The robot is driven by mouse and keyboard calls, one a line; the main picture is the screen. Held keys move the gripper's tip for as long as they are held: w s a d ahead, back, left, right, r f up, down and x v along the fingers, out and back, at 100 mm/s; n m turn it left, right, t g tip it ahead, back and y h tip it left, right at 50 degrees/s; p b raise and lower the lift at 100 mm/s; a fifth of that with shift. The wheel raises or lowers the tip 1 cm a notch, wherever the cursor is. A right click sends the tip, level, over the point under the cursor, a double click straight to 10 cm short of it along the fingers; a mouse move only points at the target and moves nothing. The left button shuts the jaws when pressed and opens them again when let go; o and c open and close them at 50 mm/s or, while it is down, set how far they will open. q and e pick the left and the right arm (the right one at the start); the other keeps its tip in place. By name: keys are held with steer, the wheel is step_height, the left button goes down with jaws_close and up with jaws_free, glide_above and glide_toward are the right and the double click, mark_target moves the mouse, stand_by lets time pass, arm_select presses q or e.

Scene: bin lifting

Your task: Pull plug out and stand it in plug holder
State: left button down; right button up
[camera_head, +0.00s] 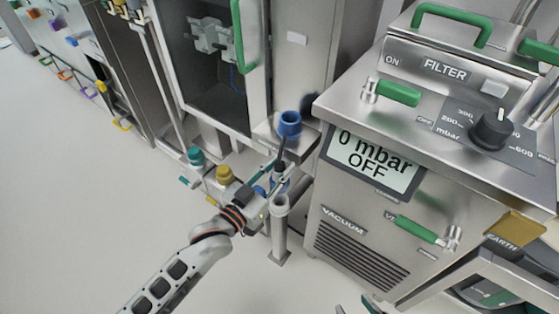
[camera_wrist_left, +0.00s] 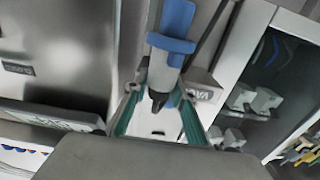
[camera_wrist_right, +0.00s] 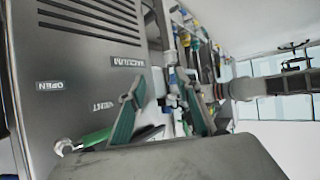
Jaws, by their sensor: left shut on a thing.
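The plug (camera_wrist_left: 163,68) shows in the left wrist view with a blue upper part, a grey body and a dark tip. My left gripper (camera_head: 275,183) is shut on it, with teal fingers on both sides. In the head view the fingers partly cover the plug. A metal post with an open round cup (camera_head: 280,206), which looks like the plug holder, stands just below and in front of the gripper. I cannot tell whether the plug tip touches it.
A blue cup-shaped part (camera_head: 290,124) stands above the left gripper by a metal ledge. Teal (camera_head: 195,157) and yellow (camera_head: 223,175) parts stand to its left. The vacuum unit (camera_head: 350,215) with display and green handles is close on the right. The floor at left is clear.

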mark_target(275, 182)
arm_select(q)
steer(key=shift+s+f+b, duration=0.1)
steer(key=shift+f+b, duration=0.2)
steer(key=shift+f, duration=0.6)
steer(key=shift+r, duration=0.2)
steer(key=shift+r+p, duration=0.3)
steer(key=shift+r, duration=0.1)
arm_select(e)
steer(key=shift+w+a+r+t, duration=0.15)
steer(key=shift+w+a+r, duration=0.2)
steer(key=shift+r, duration=0.3)
steer(key=shift+w+a+r+t, duration=0.15)
steer(key=shift+w+r, duration=0.25)
steer(key=shift+r, duration=0.2)
arm_select(q)
steer(key=shift+f, duration=0.25)
arm_select(e)
steer(key=shift+s+f, duration=0.1)
